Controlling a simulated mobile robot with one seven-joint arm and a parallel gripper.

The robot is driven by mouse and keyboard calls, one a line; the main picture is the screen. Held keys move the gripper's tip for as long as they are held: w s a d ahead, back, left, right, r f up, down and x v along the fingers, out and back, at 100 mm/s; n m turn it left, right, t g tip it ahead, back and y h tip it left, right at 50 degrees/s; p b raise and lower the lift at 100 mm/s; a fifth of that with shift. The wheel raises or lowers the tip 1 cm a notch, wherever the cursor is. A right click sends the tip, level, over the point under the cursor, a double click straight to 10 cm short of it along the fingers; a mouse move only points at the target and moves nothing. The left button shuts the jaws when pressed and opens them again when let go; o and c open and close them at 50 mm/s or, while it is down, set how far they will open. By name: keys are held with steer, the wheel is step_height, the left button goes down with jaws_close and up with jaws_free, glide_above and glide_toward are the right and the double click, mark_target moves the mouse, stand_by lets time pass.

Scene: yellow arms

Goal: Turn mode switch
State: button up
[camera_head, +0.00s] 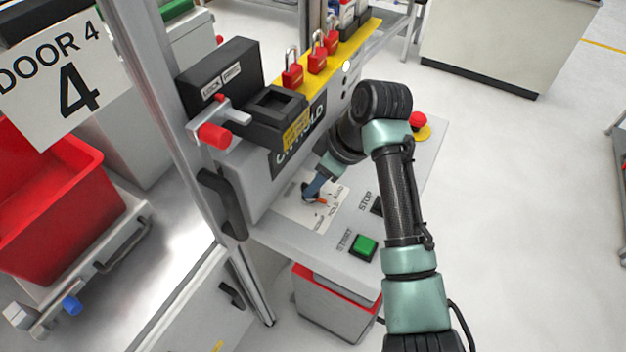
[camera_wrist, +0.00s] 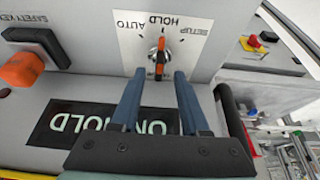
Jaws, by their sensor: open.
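The mode switch (camera_wrist: 159,60) is a rotary knob with an orange pointer on a white plate (camera_wrist: 140,24) marked AUTO, HOLD and SETUP. In the wrist view its orange bar lies lengthwise, in line with the HOLD mark. My gripper (camera_wrist: 161,76) is open, with one blue finger on each side of the knob's near end. I cannot tell whether a finger touches the knob. In the head view my gripper (camera_head: 312,192) is over the same plate, and the switch (camera_head: 321,201) shows only as a small orange bit beside it.
The green START button (camera_head: 364,245) and the dark STOP button (camera_head: 377,206) sit on the same panel. A red emergency button (camera_head: 418,120) is at its far end. An ON HOLD display (camera_wrist: 90,125), a red-handled latch (camera_head: 214,134) and red padlocks (camera_head: 293,73) are nearby.

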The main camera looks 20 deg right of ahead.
steer(key=shift+x, duration=1.4)
jaws_close()
steer(key=shift+r, duration=0.1)
